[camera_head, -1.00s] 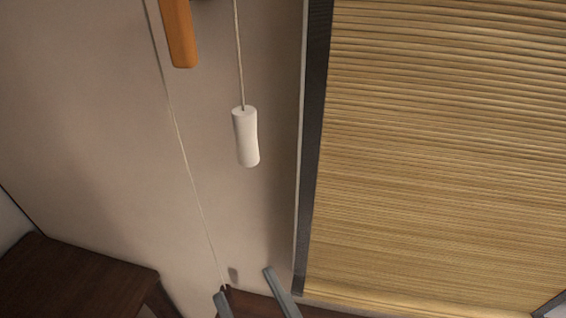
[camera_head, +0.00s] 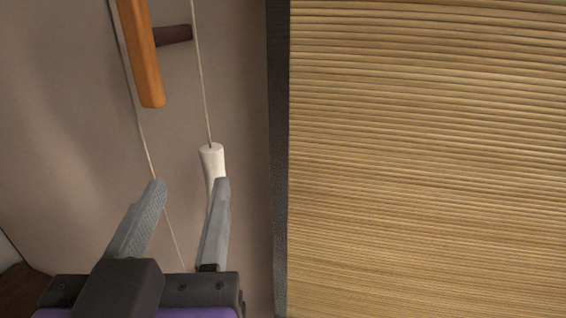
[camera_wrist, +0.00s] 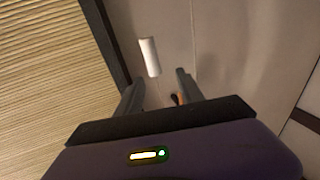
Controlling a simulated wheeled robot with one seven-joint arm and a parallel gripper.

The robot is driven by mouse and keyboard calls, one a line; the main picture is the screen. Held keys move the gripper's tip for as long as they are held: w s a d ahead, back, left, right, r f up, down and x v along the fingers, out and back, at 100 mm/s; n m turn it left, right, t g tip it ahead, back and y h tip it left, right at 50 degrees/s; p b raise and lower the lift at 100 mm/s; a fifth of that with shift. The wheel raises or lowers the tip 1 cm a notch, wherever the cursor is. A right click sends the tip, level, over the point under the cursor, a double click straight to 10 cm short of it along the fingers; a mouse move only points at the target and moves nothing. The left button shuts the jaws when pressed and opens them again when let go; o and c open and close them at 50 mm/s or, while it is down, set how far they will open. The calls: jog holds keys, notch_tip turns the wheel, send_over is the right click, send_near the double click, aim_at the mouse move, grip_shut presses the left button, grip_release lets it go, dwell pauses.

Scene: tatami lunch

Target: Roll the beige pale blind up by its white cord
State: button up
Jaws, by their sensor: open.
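The beige blind (camera_head: 430,160) hangs on the right in the head view, and on the left in the wrist view (camera_wrist: 45,75). A thin white cord (camera_head: 201,80) hangs beside its dark edge and ends in a white cylindrical pull (camera_head: 211,160). My gripper (camera_head: 190,184) is open and empty. In the head view its right finger covers the lower part of the pull. In the wrist view the pull (camera_wrist: 149,57) shows just beyond the fingertips, within the gap and closer to the left finger. I see no contact.
An orange wooden bar (camera_head: 143,55) hangs to the upper left of the pull, with a dark peg (camera_head: 173,36) beside it. A thin line, a cord or its shadow, runs down the wall behind my fingers. The beige wall (camera_head: 60,150) at left is otherwise clear.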

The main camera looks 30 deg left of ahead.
aim_at(212, 180)
jog(key=shift+m+h, duration=0.3)
jog(key=shift+h, duration=0.2)
jog(key=w+a, duration=0.1)
jog(key=w, duration=0.1)
jog(key=w+a+f+p, duration=0.1)
jog(key=w, duration=0.2)
jog(key=w+a, duration=0.1)
jog(key=w, duration=0.1)
jog(key=shift+w+f, duration=0.25)
jog(key=shift+f, duration=0.15)
grip_shut()
dwell(0.8)
